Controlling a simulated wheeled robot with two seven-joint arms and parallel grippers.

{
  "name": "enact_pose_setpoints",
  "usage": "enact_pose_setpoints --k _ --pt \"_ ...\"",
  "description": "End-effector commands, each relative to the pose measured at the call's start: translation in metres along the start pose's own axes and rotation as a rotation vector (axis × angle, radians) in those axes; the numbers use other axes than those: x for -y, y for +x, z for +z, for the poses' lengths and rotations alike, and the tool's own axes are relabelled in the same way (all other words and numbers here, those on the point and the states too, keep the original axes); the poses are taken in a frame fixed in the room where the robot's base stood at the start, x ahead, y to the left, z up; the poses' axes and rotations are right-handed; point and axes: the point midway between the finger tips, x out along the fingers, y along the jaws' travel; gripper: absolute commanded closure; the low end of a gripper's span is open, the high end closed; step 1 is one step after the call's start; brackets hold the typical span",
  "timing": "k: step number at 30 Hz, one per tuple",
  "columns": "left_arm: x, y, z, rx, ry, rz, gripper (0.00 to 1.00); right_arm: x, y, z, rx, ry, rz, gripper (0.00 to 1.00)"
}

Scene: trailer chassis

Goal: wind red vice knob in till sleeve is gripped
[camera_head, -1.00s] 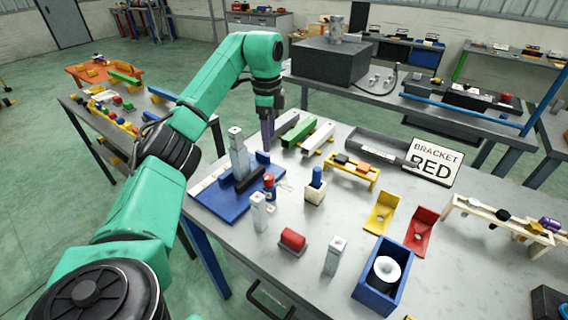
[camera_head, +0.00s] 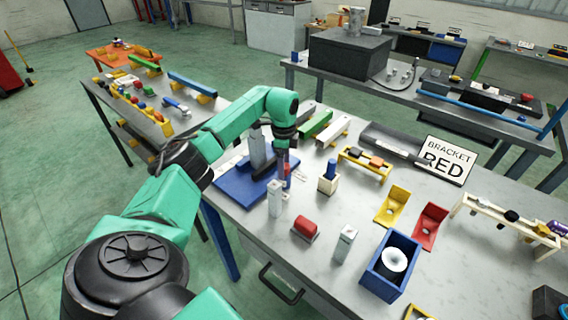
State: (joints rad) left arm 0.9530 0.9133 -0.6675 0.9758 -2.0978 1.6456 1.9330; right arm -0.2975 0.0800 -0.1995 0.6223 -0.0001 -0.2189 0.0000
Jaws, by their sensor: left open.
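The blue vice plate (camera_head: 236,186) lies at the near left corner of the grey bench. An upright grey block (camera_head: 257,150), which looks like the sleeve in the vice, stands on it, partly behind my arm. The red knob (camera_head: 289,169) shows as a small patch at the plate's right side, mostly hidden by my fingers. My left gripper (camera_head: 282,173) points down at the knob, its fingers open. I cannot tell whether they stand around the knob or just in front of it. My right gripper is out of view.
A wooden block with a blue peg (camera_head: 329,178), a light metal post (camera_head: 276,200), a red cylinder (camera_head: 305,229) and another post (camera_head: 345,243) stand close by. A blue box (camera_head: 391,267) and yellow and red brackets (camera_head: 429,226) lie further right.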

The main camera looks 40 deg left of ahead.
Motion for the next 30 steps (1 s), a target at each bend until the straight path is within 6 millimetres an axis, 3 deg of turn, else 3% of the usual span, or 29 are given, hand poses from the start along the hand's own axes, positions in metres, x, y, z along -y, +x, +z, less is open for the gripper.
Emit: enact_pose_setpoints --k 1,6,20,30 --pt "0.0000 0.0000 -0.0002 0.000 0.000 0.000 0.37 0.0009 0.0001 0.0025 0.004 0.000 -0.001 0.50" --pt "0.0000 -0.0002 -0.0003 0.000 0.001 0.000 1.00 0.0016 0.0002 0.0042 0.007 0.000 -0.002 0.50" --pt "0.0004 -0.0009 -0.0006 -0.003 0.078 0.000 1.00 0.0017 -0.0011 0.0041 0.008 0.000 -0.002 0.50" --pt "0.0011 -0.0015 -0.0006 -0.009 0.331 -0.001 1.00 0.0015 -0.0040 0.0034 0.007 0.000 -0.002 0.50"
